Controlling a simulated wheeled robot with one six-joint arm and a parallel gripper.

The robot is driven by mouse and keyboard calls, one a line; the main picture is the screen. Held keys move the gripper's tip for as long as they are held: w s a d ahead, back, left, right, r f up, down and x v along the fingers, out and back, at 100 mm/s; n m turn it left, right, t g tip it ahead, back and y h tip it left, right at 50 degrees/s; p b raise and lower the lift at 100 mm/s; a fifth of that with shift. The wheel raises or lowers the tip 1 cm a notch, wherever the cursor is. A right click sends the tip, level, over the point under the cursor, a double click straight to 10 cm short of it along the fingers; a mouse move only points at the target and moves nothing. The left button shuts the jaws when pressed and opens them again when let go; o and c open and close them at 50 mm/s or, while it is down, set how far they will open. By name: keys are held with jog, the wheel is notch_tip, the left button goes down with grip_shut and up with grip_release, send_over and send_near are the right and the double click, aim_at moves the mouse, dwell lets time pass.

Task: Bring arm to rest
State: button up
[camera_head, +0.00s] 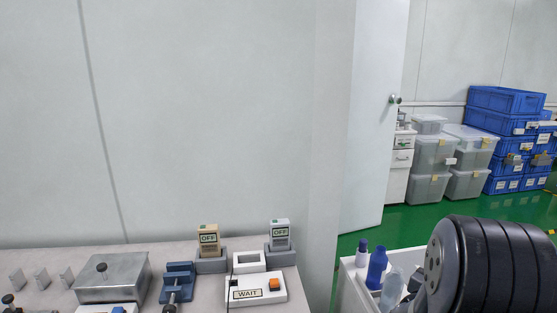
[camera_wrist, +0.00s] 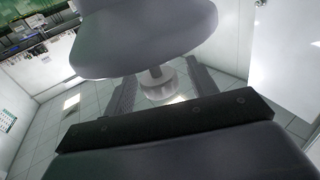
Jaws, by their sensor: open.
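My gripper (camera_wrist: 162,78) shows in the wrist view as two dark ridged fingers set apart beyond a black bar. It is open, and I see nothing held between the fingers. My gripper is not in the head view. A large dark ribbed part of my arm (camera_head: 490,262) stands at the lower right there, away from the bench.
The bench (camera_head: 205,299) at lower left holds two testers reading OFF (camera_head: 208,238) (camera_head: 280,235), a WAIT box with an orange button (camera_head: 256,290), a blue vise (camera_head: 178,281) and a metal box (camera_head: 115,279). A white cart (camera_head: 347,284) with bottles stands near my arm. Crates (camera_head: 505,100) stand behind.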

jog(key=shift+s+n+t+y+p, duration=0.1)
jog(key=shift+n+t+y+p, duration=0.2)
jog(key=shift+n+t+y, duration=0.7)
jog(key=shift+n+t+y+p, duration=0.8)
jog(key=shift+t+y, duration=0.2)
jog(key=shift+t, duration=0.1)
jog(key=shift+r+n+t+y+p, duration=0.1)
jog(key=shift+n+t+y+p, duration=0.55)
jog(key=shift+y+p, duration=0.3)
jog(key=n+t+y+p, duration=0.1)
jog(key=n+y+p, duration=0.1)
jog(key=y+p, duration=0.1)
jog(key=shift+n+t+y+p, duration=0.25)
jog(key=shift+n+t+p, duration=0.1)
jog(key=shift+n+y+p, duration=0.5)
jog(key=shift+y+p, duration=0.2)
jog(key=shift+y, duration=0.1)
jog(key=shift+y, duration=0.3)
